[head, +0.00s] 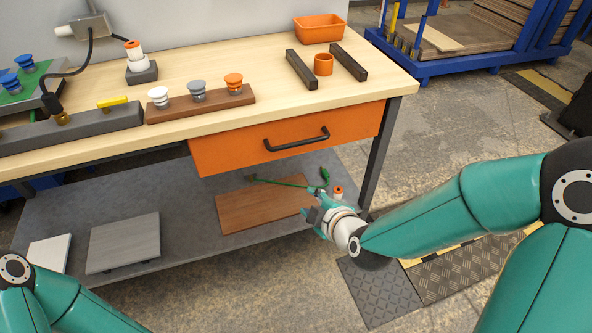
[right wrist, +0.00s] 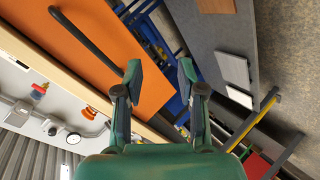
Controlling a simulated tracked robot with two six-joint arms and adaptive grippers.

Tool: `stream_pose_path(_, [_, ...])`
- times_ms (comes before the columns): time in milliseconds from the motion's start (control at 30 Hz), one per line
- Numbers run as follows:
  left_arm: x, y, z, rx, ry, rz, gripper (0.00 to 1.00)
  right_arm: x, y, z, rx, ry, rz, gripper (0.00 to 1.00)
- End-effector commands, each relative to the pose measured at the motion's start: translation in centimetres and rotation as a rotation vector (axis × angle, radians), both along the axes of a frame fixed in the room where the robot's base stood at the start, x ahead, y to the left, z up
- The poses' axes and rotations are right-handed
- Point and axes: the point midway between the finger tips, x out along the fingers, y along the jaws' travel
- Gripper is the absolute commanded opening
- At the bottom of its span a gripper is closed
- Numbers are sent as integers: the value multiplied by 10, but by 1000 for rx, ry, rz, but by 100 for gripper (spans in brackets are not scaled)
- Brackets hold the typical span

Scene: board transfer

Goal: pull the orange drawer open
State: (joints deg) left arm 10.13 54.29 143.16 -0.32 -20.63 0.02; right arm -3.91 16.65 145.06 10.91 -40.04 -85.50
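The orange drawer (head: 230,150) sits under the right part of the wooden workbench top, its front looking flush below the edge. Its black bar handle (head: 297,141) runs across the front. My right gripper (head: 318,208) is below and in front of the drawer, apart from the handle. In the right wrist view, the gripper's two fingers (right wrist: 160,77) stand apart with nothing between them. That view also shows the drawer front (right wrist: 110,50) and the handle (right wrist: 88,38) to the left of the fingers. My left arm shows at the bottom left of the head view; its gripper is out of view.
The workbench top (head: 300,100) carries a brown block with knobs (head: 200,103), an orange bin (head: 320,28), an orange cup (head: 323,64) and dark bars. The grey lower shelf (head: 180,225) holds a brown board (head: 260,205) and a grey board (head: 123,243). Floor at right is partly clear.

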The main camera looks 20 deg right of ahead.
Motion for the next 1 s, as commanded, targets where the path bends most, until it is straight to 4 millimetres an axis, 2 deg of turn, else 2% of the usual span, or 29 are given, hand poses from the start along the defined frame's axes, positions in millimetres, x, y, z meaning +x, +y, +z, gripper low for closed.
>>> stream_pose_path(33, [0,0,-32,0,0,0,40,4,-3,0,-91,-95,32,39])
stream_pose_path(100, [0,0,-47,0,-1,0,40,7,-8,20,-220,-198,67,39])
stream_pose_path(200, [0,0,-62,0,-1,0,40,7,-14,41,-362,-301,90,39])
stream_pose_path(300, [0,0,-68,0,-1,0,40,5,-18,55,-450,-356,99,39])
stream_pose_path(467, [0,0,-61,0,-1,0,40,8,-20,65,-498,-377,103,39])
stream_pose_path(800, [0,0,-17,0,-1,0,40,32,-19,63,-496,-370,106,39])
stream_pose_path(867, [1,0,-26,0,-2,0,40,46,-19,54,-494,-376,103,39])
stream_pose_path(1000, [0,0,-28,0,0,0,40,76,-17,47,-493,-377,104,39])
